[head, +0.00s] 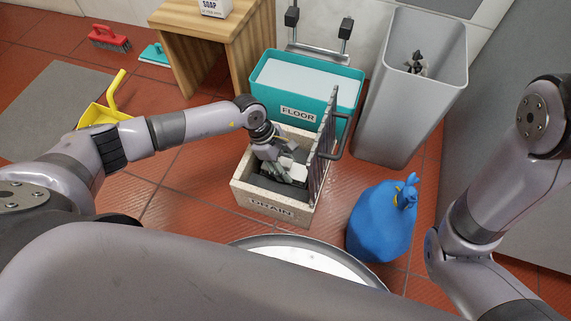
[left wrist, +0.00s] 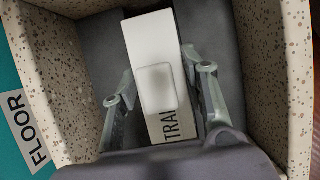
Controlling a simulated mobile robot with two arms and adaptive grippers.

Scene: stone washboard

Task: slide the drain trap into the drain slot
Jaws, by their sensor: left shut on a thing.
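The drain trap (left wrist: 145,38) is a pale slab with a raised white block on top and a partly hidden label, "TRA". My left gripper (left wrist: 162,92) is shut on it, with one finger on each side. In the head view my left gripper (head: 288,170) reaches down into the speckled stone box (head: 246,193) labelled "DRAIN". The trap's pale top (head: 299,157) shows beside the fingers there. The trap lies over the dark inside of the box, between grey blocks. I cannot tell how deep it sits. My right gripper is out of view.
A ribbed grey rack (head: 326,135) stands at the box's right side. A teal bin (head: 345,106) labelled "FLOOR" is just behind. A blue bag (head: 378,222) is at the right, and a tall grey bin (head: 385,125) stands behind it. A round white-topped object (head: 305,258) is in front.

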